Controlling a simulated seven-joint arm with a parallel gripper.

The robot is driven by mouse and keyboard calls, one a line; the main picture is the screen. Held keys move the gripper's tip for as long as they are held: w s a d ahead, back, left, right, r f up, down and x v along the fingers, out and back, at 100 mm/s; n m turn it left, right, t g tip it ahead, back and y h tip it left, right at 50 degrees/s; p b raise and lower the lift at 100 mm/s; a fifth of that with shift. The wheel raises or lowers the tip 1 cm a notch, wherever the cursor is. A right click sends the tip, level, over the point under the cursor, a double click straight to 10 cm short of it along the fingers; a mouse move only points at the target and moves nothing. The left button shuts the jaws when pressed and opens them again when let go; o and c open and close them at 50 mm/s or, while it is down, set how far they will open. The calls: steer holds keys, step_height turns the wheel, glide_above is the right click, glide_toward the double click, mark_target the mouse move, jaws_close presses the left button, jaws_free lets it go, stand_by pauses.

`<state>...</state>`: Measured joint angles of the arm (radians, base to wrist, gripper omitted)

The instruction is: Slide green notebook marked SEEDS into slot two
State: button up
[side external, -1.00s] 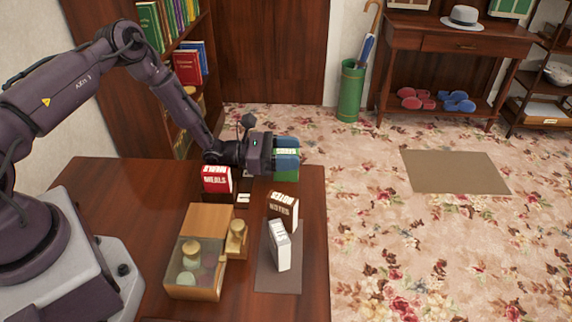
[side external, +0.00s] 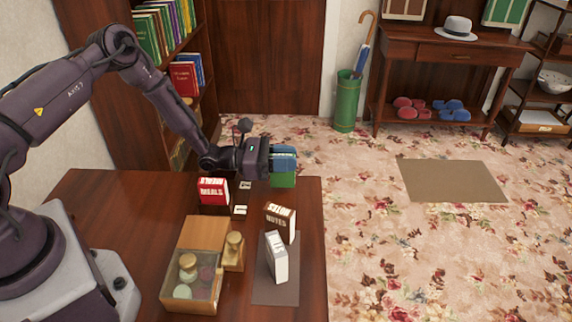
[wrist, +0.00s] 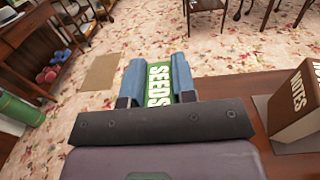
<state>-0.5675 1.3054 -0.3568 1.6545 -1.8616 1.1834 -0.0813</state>
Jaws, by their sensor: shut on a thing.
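The green notebook marked SEEDS (wrist: 160,84) is between the two blue fingers of my gripper (wrist: 160,82) in the wrist view. My gripper is shut on it. In the side view my gripper (side external: 283,158) holds the green notebook (side external: 283,181) at the table's far right edge, and the fingers cover most of it. A red MEALS notebook (side external: 213,191) stands upright to the left, in a dark holder. Small white labels (side external: 240,210) sit beside it, one partly dark; their marks are too small to read. The slots themselves are hard to make out.
The wooden table (side external: 140,222) has free room at left.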

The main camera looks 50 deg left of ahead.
steer(key=s+r, duration=1.1)
steer(key=s, duration=0.3)
steer(key=w+a+f, duration=0.2)
steer(key=w+a, duration=0.2)
steer(key=a, duration=0.6)
steer(key=shift+a, duration=0.35)
steer(key=shift+w+f, duration=0.1)
steer(key=shift+f, duration=2.85)
steer(key=shift+f, duration=2.15)
steer(key=o, duration=1)
